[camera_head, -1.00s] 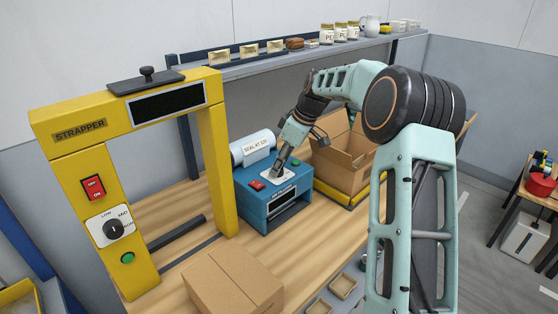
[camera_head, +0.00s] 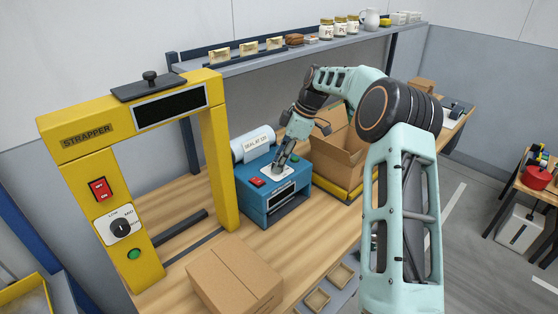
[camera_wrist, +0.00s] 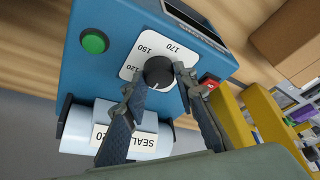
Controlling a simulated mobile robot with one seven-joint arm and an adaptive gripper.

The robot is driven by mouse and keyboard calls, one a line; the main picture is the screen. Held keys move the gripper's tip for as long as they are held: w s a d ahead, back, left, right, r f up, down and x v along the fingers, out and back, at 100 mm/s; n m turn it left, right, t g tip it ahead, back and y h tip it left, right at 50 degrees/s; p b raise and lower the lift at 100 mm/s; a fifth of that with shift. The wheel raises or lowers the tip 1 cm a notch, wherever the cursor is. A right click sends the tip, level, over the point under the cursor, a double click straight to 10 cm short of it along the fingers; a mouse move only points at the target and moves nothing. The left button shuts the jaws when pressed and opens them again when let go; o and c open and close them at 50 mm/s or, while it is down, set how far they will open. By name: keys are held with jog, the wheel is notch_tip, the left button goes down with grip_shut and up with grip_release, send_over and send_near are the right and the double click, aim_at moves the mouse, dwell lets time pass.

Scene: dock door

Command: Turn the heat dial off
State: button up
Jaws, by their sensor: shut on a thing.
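The blue sealer box (camera_head: 264,203) stands on the wooden bench, and it also shows in the wrist view (camera_wrist: 92,75). Its black heat dial (camera_wrist: 158,72) sits on a white plate (camera_wrist: 134,66) marked 120, 150 and 170. A pale mark shows at the dial's lower edge in the wrist view. My gripper (camera_wrist: 157,84) is shut on the dial, with one finger on each side of it. In the head view my gripper (camera_head: 279,164) reaches down onto the white plate and hides the dial.
A red switch (camera_head: 257,182) and a green button (camera_wrist: 95,41) are on the sealer, near my fingers. A roll labelled SEAL AT 120 (camera_head: 251,147) lies behind. The yellow strapper (camera_head: 90,150) stands left; an open carton (camera_head: 345,155) is right. A closed carton (camera_head: 235,275) stands in front.

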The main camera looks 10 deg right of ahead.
jog(key=o, duration=1.1)
jog(key=v, duration=1.2)
jog(key=shift+f, duration=0.15)
